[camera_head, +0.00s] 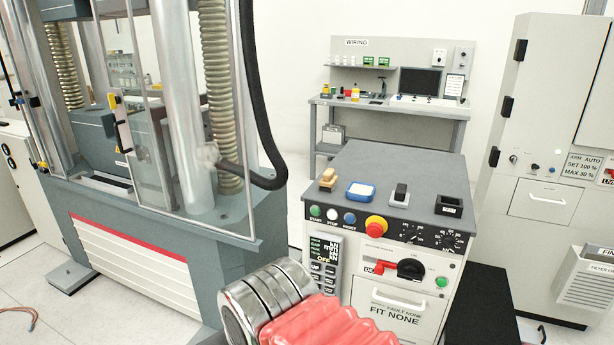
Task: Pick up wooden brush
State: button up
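A small wooden brush (328,180), tan with a darker lower part, lies on the dark grey top of the control console (390,165), near its left edge. It is small in the view and looks unobstructed. My gripper's fingers are not in view. A part with silver rings and a red ribbed cover at the bottom centre appears to be my arm, well in front of the console. Nothing touches the brush.
A blue-rimmed white pad (361,191), a black-and-white item (400,194) and a black box (449,206) share the console top. The testing machine (225,250) stands left, a cabinet (540,130) right.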

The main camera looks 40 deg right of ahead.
aim_at(328, 183)
jog(key=z, duration=0.1)
jog(key=i, duration=0.85)
jog(key=z, duration=0.5)
jog(key=i, duration=0.65)
jog(key=z, duration=0.35)
